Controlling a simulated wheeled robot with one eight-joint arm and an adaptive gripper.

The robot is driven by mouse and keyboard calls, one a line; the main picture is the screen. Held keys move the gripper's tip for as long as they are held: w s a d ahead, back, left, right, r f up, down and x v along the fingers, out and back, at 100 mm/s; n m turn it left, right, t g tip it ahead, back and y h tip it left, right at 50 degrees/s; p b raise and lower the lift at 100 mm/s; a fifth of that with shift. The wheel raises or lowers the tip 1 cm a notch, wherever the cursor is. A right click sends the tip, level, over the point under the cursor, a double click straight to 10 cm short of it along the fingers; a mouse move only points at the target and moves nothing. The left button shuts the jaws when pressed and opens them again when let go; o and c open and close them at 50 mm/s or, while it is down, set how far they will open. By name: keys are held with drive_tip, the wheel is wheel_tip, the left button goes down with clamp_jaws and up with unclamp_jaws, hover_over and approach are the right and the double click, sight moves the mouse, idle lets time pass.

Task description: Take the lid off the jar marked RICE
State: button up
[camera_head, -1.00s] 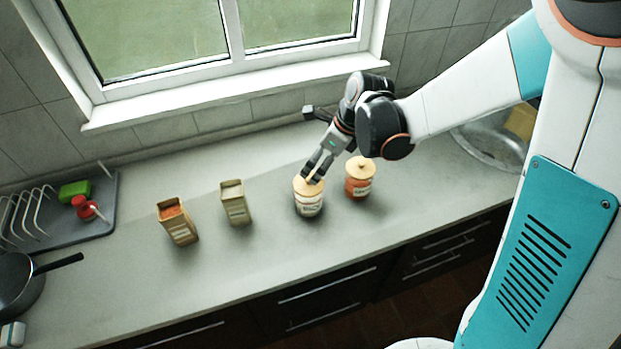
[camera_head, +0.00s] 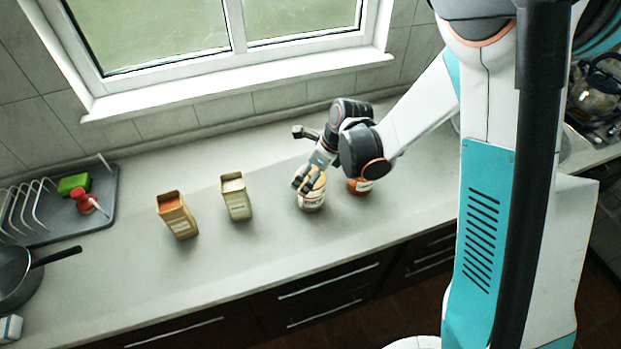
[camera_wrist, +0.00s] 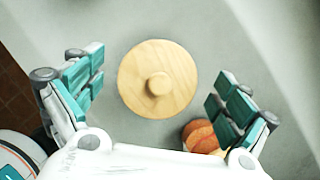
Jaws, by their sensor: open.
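The pale jar (camera_head: 311,203) stands upright on the counter under my gripper; its dark label lettering is too small to read surely. Its round wooden lid (camera_wrist: 135,85), with a small round knob (camera_wrist: 159,84) in the middle, sits centred in the wrist view. In the head view my fingers partly hide the lid. My gripper (camera_head: 308,179) is open above the jar and points down. In the wrist view its teal-padded fingers (camera_wrist: 161,66) stand apart on both sides of the lid, with gaps between them and its rim.
An orange-red jar (camera_head: 359,187) stands close on the right, partly behind my arm. Two open cartons (camera_head: 179,221) (camera_head: 238,203) stand to the left. A dish rack (camera_head: 40,227) and a pan (camera_head: 14,280) are farther left. The counter front is clear.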

drive_tip(key=c, duration=1.1)
drive_tip(key=shift+o, duration=0.2)
drive_tip(key=shift+r, duration=0.15)
